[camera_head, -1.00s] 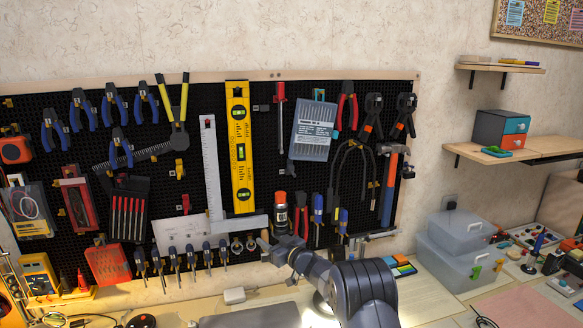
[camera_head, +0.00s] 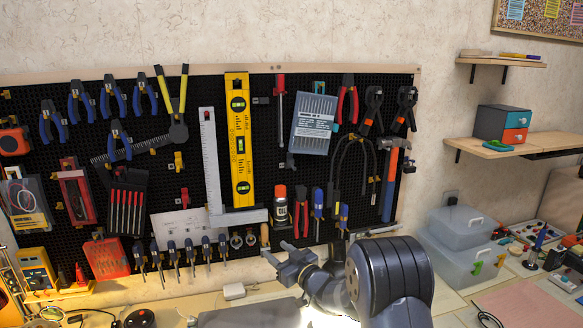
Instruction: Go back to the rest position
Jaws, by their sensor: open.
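My gripper (camera_head: 274,251) is dark grey and sits at the lower middle of the head view. Its jaws point left and up toward the bottom edge of the black pegboard (camera_head: 270,175). The jaws are open, and I see nothing between them. My arm comes up from the bottom right of the gripper, bent, with a large rounded dark link nearest the camera. The pegboard's lower edge and part of the workbench (camera_head: 180,303) are hidden behind the arm.
The pegboard holds a yellow level (camera_head: 240,140), a steel square (camera_head: 211,165), pliers, a hammer (camera_head: 390,180) and screwdrivers. Below the gripper lies a grey flat panel (camera_head: 250,316), with a small white box (camera_head: 234,291) beside it. Clear storage boxes (camera_head: 465,250) stand at the right.

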